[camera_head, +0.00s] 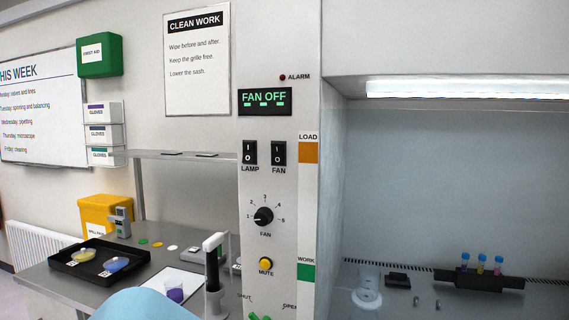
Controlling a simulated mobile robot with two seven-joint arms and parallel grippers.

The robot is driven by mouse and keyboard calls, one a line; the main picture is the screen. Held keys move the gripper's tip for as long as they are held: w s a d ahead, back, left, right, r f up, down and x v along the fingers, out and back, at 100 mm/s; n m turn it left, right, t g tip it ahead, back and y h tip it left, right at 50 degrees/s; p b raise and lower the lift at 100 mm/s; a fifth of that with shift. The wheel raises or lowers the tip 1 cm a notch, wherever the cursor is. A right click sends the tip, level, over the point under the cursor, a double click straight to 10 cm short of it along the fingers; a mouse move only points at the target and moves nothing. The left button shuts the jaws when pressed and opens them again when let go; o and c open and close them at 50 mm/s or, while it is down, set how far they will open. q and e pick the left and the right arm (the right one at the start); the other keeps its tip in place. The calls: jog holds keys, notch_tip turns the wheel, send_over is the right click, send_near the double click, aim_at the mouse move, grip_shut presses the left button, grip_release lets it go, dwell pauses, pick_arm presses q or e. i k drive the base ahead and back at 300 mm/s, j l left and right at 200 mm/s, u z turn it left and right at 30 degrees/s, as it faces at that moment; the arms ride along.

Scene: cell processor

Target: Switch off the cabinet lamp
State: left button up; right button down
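The lamp switch (249,153) is a black rocker with white marks, labelled LAMP, on the pale control panel (284,205) in the middle of the head view. I cannot tell clearly which half is pressed in. The cabinet lamp (451,88) is a long strip under the hood at the upper right, and it glows bright white. A similar black rocker, the fan switch (279,153), sits just right of the lamp switch. Neither of my grippers shows in this view.
The panel also carries a display (265,102) reading FAN OFF, a fan dial (264,216) and a yellow mute button (266,263). A shelf (185,155) juts out left of the switches. A tube rack (478,279) stands inside the cabinet. The space before the switches looks clear.

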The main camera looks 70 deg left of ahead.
aim_at(248, 148)
jog(key=u, duration=2.35)
